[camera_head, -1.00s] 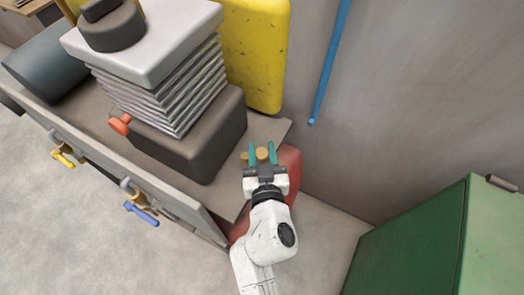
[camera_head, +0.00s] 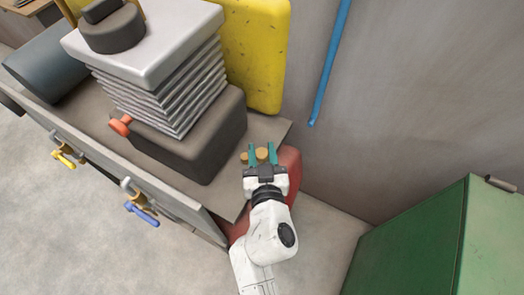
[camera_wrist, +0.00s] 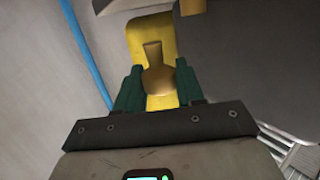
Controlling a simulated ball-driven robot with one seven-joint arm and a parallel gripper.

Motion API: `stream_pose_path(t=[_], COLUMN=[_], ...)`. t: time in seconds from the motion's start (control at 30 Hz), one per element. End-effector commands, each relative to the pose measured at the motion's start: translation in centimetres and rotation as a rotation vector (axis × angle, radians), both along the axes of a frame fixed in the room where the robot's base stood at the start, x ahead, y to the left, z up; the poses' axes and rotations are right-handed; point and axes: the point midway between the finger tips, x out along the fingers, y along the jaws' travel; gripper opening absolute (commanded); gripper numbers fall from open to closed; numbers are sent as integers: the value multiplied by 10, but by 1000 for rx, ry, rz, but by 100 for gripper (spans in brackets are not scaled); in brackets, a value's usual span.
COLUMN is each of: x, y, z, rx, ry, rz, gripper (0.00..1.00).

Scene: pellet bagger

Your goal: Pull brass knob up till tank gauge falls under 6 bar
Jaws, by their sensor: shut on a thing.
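The brass knob (camera_wrist: 155,76) sits between the two green fingers of my gripper (camera_wrist: 156,88) in the wrist view. In the head view my gripper (camera_head: 262,154) is at the right end of the bench, shut on the brass knob (camera_head: 262,155). The red tank (camera_head: 290,170) shows partly below and behind my gripper; the bench end and my arm hide much of it. I cannot make out a tank gauge or its reading in either view.
A dark block with a pleated grey bellows (camera_head: 170,90) stands on the bench left of my gripper. A yellow panel (camera_head: 255,55) and a blue pipe (camera_head: 330,65) are at the back. A green cabinet (camera_head: 420,245) stands at the lower right. Blue (camera_head: 142,213) and yellow (camera_head: 62,158) valve handles stick out in front.

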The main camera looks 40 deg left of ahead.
Motion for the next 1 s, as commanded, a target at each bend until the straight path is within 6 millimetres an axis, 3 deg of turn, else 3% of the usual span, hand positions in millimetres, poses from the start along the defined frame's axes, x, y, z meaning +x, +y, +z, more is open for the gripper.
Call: stream_pose_path(t=[0.03,0.13,0.17,0.47,0.77,1.0], x=[-1,-1,-1,0,-2,-24], y=[3,3,3,2,-1,-26], z=[9,9,9,4,3,6], rx=[13,13,13,7,4,3], ry=[-11,-11,-11,-6,-3,-3], rz=[6,6,7,3,1,1], gripper=[9,9,40,67,67,67])
